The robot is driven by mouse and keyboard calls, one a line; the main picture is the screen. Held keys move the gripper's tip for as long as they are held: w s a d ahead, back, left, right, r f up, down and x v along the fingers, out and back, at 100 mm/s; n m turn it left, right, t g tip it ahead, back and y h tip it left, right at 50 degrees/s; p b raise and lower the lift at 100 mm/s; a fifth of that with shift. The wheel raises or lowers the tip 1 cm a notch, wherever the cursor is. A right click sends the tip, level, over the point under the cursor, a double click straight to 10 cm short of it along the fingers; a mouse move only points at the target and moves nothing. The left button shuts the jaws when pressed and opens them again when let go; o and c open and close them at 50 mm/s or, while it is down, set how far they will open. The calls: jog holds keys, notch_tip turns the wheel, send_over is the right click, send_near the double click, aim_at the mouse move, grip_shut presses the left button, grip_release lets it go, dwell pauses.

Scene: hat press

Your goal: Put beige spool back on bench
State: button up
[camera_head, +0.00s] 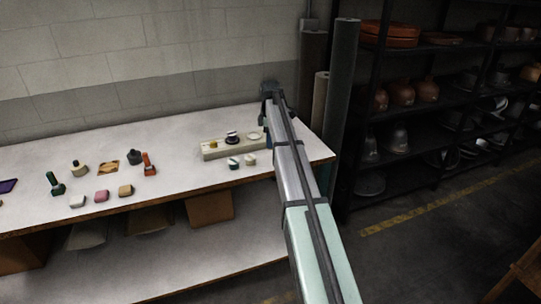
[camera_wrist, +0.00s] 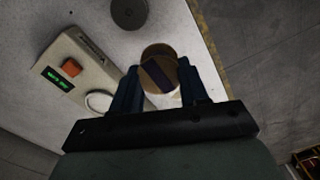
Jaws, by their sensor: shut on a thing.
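In the wrist view my gripper (camera_wrist: 160,82) has its two dark fingers on either side of a round, tan-rimmed beige spool (camera_wrist: 146,60), seen end-on with a dark band across its middle. The fingers are shut on it. The spool shows above the white bench (camera_wrist: 40,20), near its edge; I cannot tell the height. In the head view the bench (camera_head: 180,190) stands against the wall. My arm reaches over its right end, and the held spool cannot be made out there.
A dark disc (camera_wrist: 129,14) is ahead. A long beige block (camera_head: 215,154) and several small items stand on the bench. Dark shelves (camera_head: 420,165) stand right.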

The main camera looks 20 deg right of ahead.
jog(key=shift+f, duration=3.4)
jog(key=shift+f, duration=0.15)
jog(key=o, duration=1.1)
notch_tip(320, 180, up, 12)
jog(key=shift+r, duration=0.15)
